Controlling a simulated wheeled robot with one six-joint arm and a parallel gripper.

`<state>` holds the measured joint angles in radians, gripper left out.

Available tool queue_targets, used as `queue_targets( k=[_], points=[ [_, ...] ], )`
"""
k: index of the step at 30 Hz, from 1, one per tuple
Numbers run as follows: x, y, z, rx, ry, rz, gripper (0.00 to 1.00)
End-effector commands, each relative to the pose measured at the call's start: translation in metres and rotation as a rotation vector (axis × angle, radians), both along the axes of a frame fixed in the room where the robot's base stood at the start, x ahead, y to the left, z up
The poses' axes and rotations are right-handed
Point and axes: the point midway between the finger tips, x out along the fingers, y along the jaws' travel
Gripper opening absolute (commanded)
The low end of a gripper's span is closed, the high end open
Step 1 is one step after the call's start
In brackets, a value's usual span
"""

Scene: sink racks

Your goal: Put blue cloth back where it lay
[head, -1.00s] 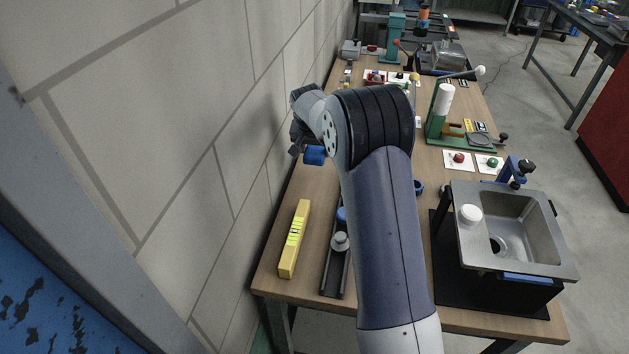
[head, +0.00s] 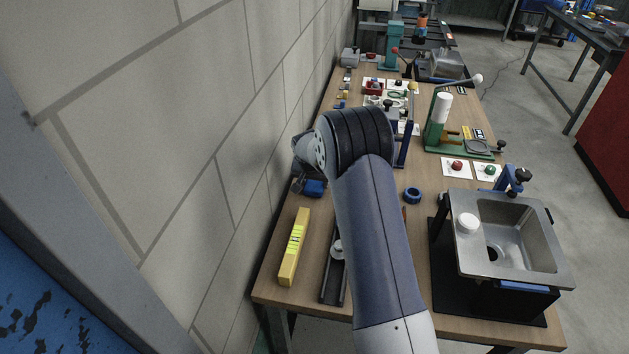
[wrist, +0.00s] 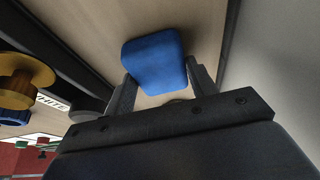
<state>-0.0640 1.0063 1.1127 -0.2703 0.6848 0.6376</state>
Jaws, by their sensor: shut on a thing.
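The blue cloth (wrist: 154,60) is a folded, rounded pad held between the two fingers of my gripper (wrist: 158,76) in the wrist view. Bench wood shows around and beyond it. In the head view the blue cloth (head: 315,188) is at the left side of the bench near the wall, beyond the yellow level. My gripper (head: 302,184) is partly hidden there by my own wrist. I cannot tell whether the cloth touches the bench top.
A yellow level (head: 293,250) lies nearer on the bench (head: 268,279), beside a dark channel (head: 334,279). A blue ring (head: 412,195) lies to the right. The wall (head: 230,120) runs close on the left.

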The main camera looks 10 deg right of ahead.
Motion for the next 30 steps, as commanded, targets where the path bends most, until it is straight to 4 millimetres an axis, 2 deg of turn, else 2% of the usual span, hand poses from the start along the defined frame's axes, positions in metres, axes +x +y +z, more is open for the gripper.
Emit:
queue_targets(
  k=[1, 2, 9, 20, 26, 30],
  points=[
    [0.0, 0.0, -0.003, 0.0, 0.0, 0.0, 0.35],
    [0.0, 0.0, -0.001, 0.0, 0.0, 0.0, 0.56],
    [0.0, 0.0, -0.001, 0.0, 0.0, 0.0, 0.75],
    [0.0, 0.0, 0.004, 0.0, -0.001, 0.0, 0.75],
    [-0.01, 0.005, 0.03, 0.001, -0.003, 0.001, 0.75],
    [-0.02, 0.009, 0.056, -0.001, -0.004, 0.0, 0.75]
  ],
)
